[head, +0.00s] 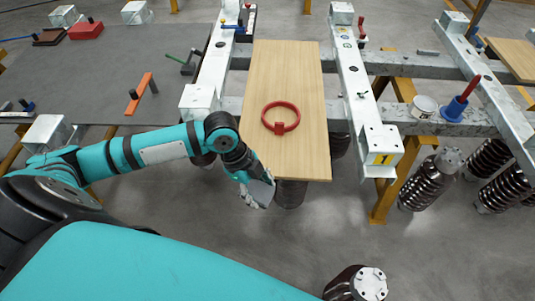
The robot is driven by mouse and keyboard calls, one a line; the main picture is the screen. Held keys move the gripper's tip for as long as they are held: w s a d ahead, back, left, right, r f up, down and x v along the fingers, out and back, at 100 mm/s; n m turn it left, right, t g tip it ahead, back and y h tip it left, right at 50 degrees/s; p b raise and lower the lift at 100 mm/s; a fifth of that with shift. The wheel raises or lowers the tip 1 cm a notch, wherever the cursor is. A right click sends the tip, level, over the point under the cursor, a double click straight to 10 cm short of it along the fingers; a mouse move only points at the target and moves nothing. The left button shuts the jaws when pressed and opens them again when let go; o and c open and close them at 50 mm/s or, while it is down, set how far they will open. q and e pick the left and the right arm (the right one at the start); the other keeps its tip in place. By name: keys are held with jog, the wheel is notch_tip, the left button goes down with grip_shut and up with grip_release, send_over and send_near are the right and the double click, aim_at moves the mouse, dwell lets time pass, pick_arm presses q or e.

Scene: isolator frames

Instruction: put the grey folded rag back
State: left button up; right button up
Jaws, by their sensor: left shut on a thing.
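My left gripper (254,182) reaches in from the left, low beside the near left edge of the wooden board. It is shut on the grey folded rag (262,192), a small grey piece at the fingertips. The rag hangs by the board's near left corner, and the gripper partly hides it. I cannot tell whether it touches the board. My right gripper is out of view.
The wooden board (292,75) lies across the white frame beams and bears a red ring (281,119). A grey table (100,85) with tools is at left. A blue holder (454,108) and a white tin (424,106) sit at right. Ribbed insulators (432,178) stand below.

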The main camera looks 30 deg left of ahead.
pick_arm(q)
jog(key=shift+s+a+r+n, duration=0.1)
jog(key=shift+a+r+n, duration=0.25)
jog(key=shift+r, duration=0.35)
jog(key=p, duration=0.1)
send_over(274, 158)
jog(key=a, duration=0.1)
jog(key=shift+s+a+f+h, duration=0.2)
jog(key=shift+s+f+h, duration=0.1)
jog(key=shift+f, duration=0.35)
jog(key=shift+w+f, duration=0.1)
jog(key=shift+w, duration=0.1)
notch_tip(274, 158, down, 3)
jog(key=shift+r+p, duration=0.1)
jog(key=shift+p, duration=0.45)
jog(key=shift+a+f, duration=0.1)
jog(key=shift+f, duration=0.2)
jog(key=shift+f, duration=0.2)
jog(key=o, duration=1.1)
jog(key=shift+r, duration=0.1)
